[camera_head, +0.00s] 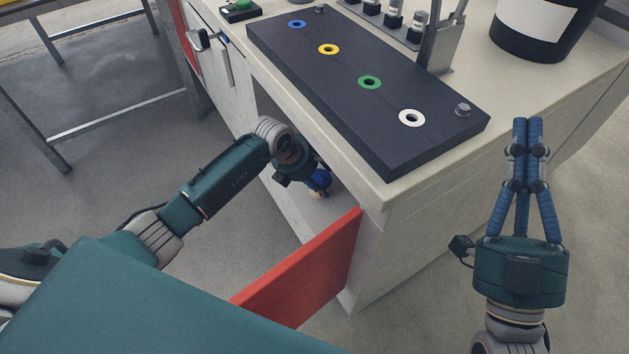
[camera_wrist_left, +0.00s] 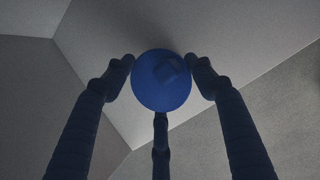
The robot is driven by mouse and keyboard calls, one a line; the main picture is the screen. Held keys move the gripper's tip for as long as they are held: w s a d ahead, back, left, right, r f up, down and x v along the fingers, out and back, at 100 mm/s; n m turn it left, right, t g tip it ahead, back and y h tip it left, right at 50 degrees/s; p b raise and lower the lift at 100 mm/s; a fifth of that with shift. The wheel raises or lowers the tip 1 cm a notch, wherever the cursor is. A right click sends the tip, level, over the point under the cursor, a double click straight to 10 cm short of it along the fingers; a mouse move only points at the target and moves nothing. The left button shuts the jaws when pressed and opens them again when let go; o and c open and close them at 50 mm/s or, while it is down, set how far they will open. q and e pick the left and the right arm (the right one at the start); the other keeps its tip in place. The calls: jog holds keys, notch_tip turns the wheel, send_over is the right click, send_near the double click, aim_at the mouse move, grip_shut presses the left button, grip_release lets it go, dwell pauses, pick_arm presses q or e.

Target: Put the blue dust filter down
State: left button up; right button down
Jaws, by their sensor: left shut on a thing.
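The blue dust filter (camera_wrist_left: 162,95) is a round blue piece with a small raised block on its face. In the left wrist view it sits between the fingers of my left gripper (camera_wrist_left: 162,82), which is shut on it. In the head view my left gripper (camera_head: 319,182) reaches into the opening of the pale cabinet, past its side edge; the filter is hard to tell from the blue fingers there. Whether the filter touches the cabinet floor I cannot tell. My right gripper (camera_head: 527,122) is shut and empty, fingers upright, to the right of the cabinet.
A red door (camera_head: 305,270) stands open below the cabinet opening, close to my left arm. On the cabinet top (camera_head: 570,95) lies a dark board (camera_head: 320,85) with coloured rings. A black bin with a white label (camera_head: 540,20) stands at the back right.

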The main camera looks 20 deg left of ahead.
pick_arm(q)
jog(key=shift+f+b, duration=0.3)
jog(key=shift+f, duration=0.35)
pick_arm(e)
jog(key=s+r, duration=0.1)
jog(key=s+r+t, duration=0.1)
jog(key=s+r+t+y, duration=0.1)
jog(key=shift+s+a+r, duration=0.1)
jog(key=shift+a+r, duration=0.15)
jog(key=shift+r, duration=0.05)
pick_arm(q)
jog(key=shift+f, duration=0.1)
pick_arm(e)
jog(key=shift+t, duration=0.3)
pick_arm(q)
jog(key=o, duration=1.4)
jog(key=shift+c, duration=0.2)
pick_arm(e)
jog(key=shift+s+r, duration=0.1)
jog(key=shift+s, duration=0.05)
